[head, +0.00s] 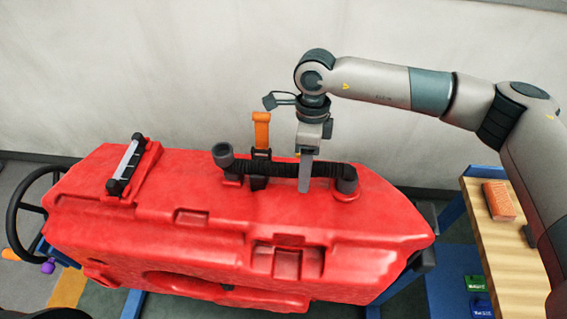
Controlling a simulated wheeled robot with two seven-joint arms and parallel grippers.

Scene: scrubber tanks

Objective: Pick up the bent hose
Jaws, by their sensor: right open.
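The bent hose (280,169) is black and ribbed. It lies along the top of the red tank (370,222), between a grey round end on the left and a dark elbow on the right. My right gripper (305,185) points down at the hose, right of its middle. One finger shows in front of the hose; the other finger is hidden or lined up with it. The gripper is open, and I cannot tell if it touches the hose. My left gripper is not in view.
An orange strap (261,130) stands upright just left of my right gripper. A black-and-silver handle (127,165) is on the tank's left. A steering wheel (20,215) is at far left. A wooden table (490,245) with an orange brick-like block (499,201) stands at right.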

